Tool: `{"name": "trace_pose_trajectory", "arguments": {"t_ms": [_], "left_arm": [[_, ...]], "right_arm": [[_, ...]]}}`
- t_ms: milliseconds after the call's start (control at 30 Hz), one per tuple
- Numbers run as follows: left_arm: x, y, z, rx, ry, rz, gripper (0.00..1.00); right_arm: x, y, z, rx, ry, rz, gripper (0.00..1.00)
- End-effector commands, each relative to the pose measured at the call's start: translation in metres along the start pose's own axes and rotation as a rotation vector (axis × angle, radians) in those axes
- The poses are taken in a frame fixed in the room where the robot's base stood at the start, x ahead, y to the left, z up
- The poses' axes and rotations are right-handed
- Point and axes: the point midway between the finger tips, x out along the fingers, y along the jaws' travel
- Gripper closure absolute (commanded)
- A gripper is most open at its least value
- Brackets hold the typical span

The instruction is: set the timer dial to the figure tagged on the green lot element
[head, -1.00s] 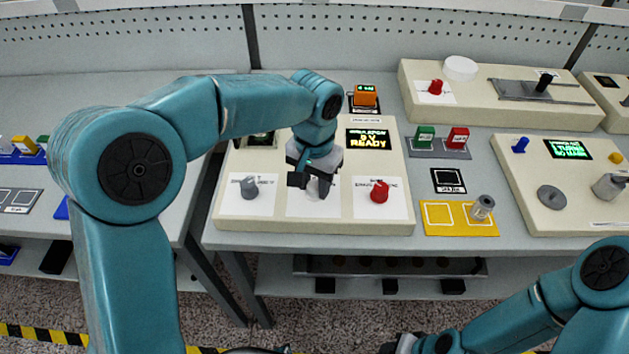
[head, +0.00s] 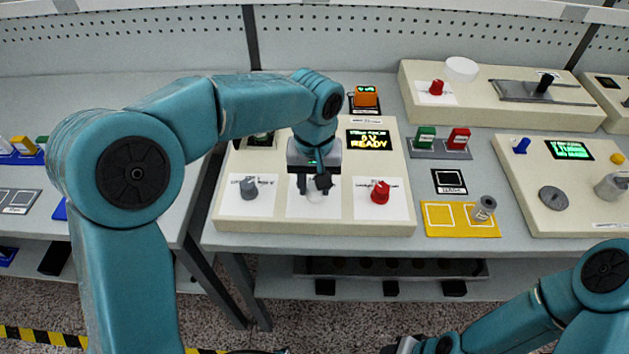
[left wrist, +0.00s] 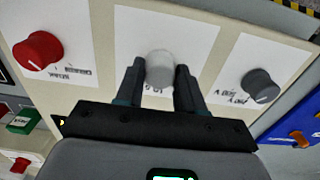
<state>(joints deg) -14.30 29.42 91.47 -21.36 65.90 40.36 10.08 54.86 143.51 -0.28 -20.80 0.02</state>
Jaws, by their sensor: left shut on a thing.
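A pale, whitish dial (head: 315,197) sits on the middle white card of the cream panel; I take it for the timer dial. My left gripper (head: 312,184) is over it. In the left wrist view, the two dark fingers stand either side of the pale dial (left wrist: 160,65), shut on it. The dial's pointer and card figures are mostly hidden or too small to read. A green block (head: 425,137), probably the green lot element, stands on a grey tray behind right; its tag is unreadable here. My right gripper (head: 402,344) is at the bottom edge, barely visible.
A grey dial (head: 249,187) and a red dial (head: 380,191) flank the pale one. A panel screen (head: 368,142) reads READY. A red block (head: 458,139) stands beside the green one. A yellow tray (head: 443,228) holds a metal cylinder (head: 484,208) at right.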

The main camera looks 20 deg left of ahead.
Motion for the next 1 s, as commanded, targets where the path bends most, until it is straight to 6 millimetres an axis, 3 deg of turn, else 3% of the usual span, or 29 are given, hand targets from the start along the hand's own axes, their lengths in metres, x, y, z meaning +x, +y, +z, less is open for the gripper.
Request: {"name": "trace_pose_trajectory", "arguments": {"t_ms": [267,300,367,400,767,867,1000], "left_arm": [[-0.002,0.0,-0.001,-0.001,0.004,0.002,0.93],[-0.002,0.0,-0.001,-0.001,0.004,0.002,0.59],[-0.002,0.0,-0.001,-0.001,0.004,0.002,0.4],[-0.002,0.0,-0.001,0.0,0.003,0.002,0.37],[-0.008,0.001,-0.001,0.0,0.004,0.003,0.37],[-0.025,0.001,-0.001,0.0,0.006,0.004,0.37],[-0.061,0.001,-0.001,0.001,0.007,0.005,0.37]], "right_arm": [[0.0,0.0,0.0,0.0,0.0,0.0,0.57],[0.0,0.0,0.0,0.0,0.0,0.0,0.57],[0.0,0.0,0.0,0.0,0.0,0.0,0.57],[0.0,0.0,0.0,0.0,0.0,0.0,0.57],[-0.001,0.0,0.0,0.0,0.0,0.0,0.57],[-0.002,-0.001,0.0,0.0,0.0,0.0,0.57],[-0.004,-0.002,0.0,0.0,0.0,0.0,0.57]]}}
